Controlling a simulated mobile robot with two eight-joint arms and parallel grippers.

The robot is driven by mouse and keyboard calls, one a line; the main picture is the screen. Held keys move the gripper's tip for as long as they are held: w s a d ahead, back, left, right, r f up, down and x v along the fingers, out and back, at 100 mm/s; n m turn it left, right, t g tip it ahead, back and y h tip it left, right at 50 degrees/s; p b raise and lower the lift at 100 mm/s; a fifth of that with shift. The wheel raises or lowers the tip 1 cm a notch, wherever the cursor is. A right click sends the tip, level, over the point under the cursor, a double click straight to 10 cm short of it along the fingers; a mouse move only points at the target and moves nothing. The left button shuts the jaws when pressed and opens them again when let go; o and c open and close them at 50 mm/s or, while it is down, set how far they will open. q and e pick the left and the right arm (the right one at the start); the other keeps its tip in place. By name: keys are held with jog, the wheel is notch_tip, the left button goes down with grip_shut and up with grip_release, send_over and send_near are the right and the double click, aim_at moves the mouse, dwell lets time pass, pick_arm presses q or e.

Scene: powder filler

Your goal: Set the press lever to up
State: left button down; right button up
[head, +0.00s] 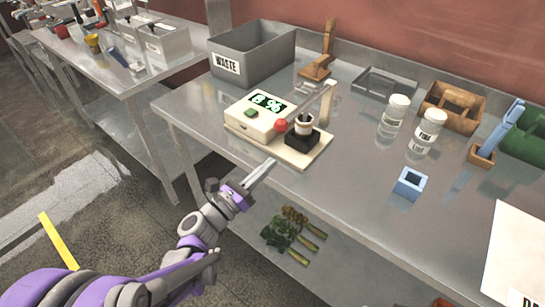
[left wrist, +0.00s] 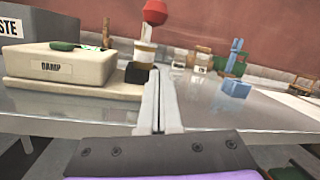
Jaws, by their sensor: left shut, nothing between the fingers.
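The press (head: 310,152) has a cream base plate near the front edge of the table. Its lever is a pale arm (head: 312,103) running from a post at the back to a red knob (head: 281,125) at the near end. The red knob (left wrist: 155,11) sits high in the left wrist view, above a small white and brown container (left wrist: 144,50) in a black block (head: 301,137). I cannot tell the lever's exact tilt. My left gripper (head: 268,164) is shut and empty, in front of the base plate, below and apart from the knob. My right gripper is not in view.
A cream display box (head: 256,122) with a green button stands left of the lever. A grey waste bin (head: 250,56) is behind it. White jars (head: 428,130), a blue block (head: 410,183) and wooden holders stand to the right. Table between press and blue block is clear.

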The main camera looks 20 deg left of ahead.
pick_arm(q)
jog(key=x, duration=0.9)
jog(key=shift+s+r+p, duration=0.1)
jog(key=shift+r+p, duration=0.05)
jog(key=shift+p, duration=0.25)
jog(key=a+r, duration=0.1)
jog(key=s+a+r+p, duration=0.1)
jog(key=r, duration=0.1)
jog(key=shift+s, duration=0.25)
